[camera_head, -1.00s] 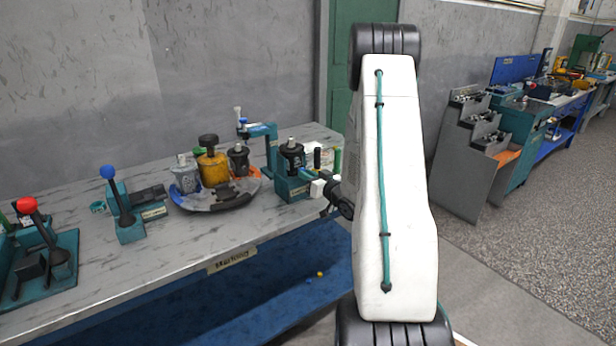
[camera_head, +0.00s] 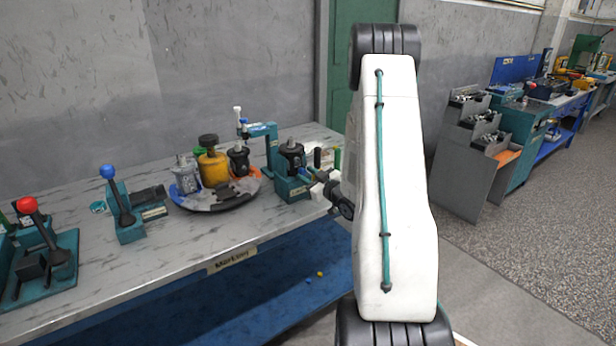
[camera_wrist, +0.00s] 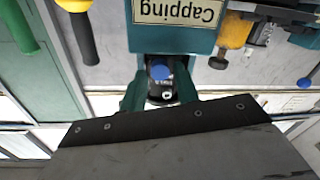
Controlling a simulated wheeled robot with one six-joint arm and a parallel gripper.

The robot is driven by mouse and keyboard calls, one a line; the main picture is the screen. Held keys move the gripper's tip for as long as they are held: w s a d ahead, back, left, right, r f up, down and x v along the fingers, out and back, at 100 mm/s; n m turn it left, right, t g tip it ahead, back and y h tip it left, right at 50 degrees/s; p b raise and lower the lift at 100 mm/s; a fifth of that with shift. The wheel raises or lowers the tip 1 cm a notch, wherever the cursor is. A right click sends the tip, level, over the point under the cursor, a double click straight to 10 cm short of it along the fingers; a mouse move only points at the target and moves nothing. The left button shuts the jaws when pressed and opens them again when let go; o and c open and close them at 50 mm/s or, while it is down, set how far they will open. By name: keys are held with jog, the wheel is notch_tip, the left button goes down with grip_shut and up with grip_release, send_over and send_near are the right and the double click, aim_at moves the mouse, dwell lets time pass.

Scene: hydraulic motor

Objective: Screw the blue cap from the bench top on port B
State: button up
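The blue cap (camera_wrist: 160,70) shows as a round blue disc at the dark motor in the wrist view, between two dark teal jaw-like pieces. I cannot tell whether it is seated on a port. The motor (camera_head: 292,154) stands upright in the teal capping station (camera_head: 291,188), at the right end of the bench. The station's "Capping" sign (camera_wrist: 178,11) appears upside down in the wrist view. My gripper (camera_head: 321,189) is at the station's front right, close to the motor. Its grip on the cap is not clear, and port letters cannot be read.
A round tray (camera_head: 217,203) with several motors stands left of the station. A teal press (camera_head: 262,131) rises behind. Blue-knobbed (camera_head: 107,172) and red-knobbed (camera_head: 27,205) levers stand further left. Small blue (camera_head: 308,281) and yellow (camera_head: 320,274) pieces lie below the bench top.

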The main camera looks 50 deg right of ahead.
jog(key=n, duration=0.5)
jog(key=shift+s, duration=0.1)
jog(key=shift+s+d+f, duration=0.15)
jog(key=shift+d+f, duration=0.05)
jog(key=shift+f, duration=0.05)
dwell(0.4)
jog(key=shift+d, duration=0.1)
grip_shut()
grip_release()
jog(key=shift+f, duration=0.1)
jog(key=shift+a, duration=0.2)
